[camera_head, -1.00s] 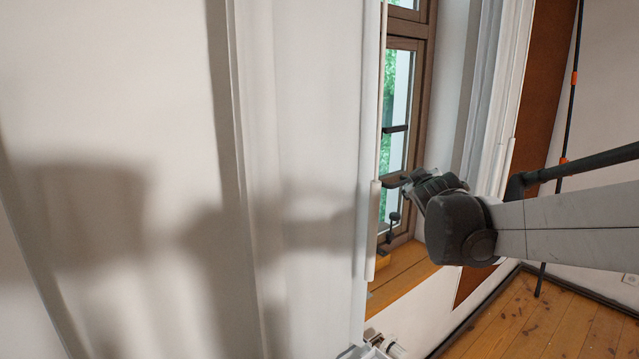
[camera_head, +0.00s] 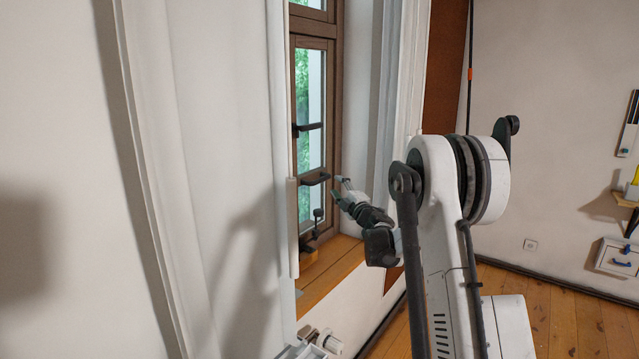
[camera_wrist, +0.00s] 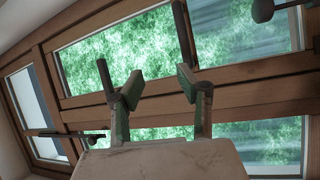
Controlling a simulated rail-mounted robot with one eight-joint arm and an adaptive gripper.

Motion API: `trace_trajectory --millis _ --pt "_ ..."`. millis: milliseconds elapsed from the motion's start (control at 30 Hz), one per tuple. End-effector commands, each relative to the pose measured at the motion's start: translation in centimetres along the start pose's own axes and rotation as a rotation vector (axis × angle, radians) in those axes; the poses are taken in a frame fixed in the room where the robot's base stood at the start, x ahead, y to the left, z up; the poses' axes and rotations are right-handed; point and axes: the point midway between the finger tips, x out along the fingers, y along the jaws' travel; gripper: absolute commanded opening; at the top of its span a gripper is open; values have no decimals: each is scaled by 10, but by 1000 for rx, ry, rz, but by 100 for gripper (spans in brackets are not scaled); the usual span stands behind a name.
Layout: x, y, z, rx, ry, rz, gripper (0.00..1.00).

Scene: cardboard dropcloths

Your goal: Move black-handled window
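The brown wooden window (camera_head: 335,110) with black handles stands in the deep wall opening in the head view. An upper black handle (camera_head: 309,127) and a lower black handle (camera_head: 315,180) project from its frame. My gripper (camera_head: 343,187) is just right of the lower handle; contact cannot be told there. In the wrist view, my gripper (camera_wrist: 160,84) is open, with a clear gap between its greenish fingers. One dark bar (camera_wrist: 184,34) rises behind the right finger, and another (camera_wrist: 105,78) shows beside the left finger. The window frame (camera_wrist: 240,75) runs tilted behind them.
A radiator valve (camera_head: 325,340) is below. A wall-mounted white box (camera_head: 618,257) is at far right.

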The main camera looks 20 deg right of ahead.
Motion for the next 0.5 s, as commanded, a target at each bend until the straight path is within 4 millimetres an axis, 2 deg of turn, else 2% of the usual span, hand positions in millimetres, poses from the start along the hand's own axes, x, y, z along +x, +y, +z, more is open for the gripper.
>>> trace_trajectory --millis 100,200,367,500 --pt "2 -26 13 -53 42 -8 35" --pt "1 -40 18 -78 66 -14 35" --pt "5 -46 20 -92 79 -17 35" --pt "20 -46 18 -91 81 -17 35"
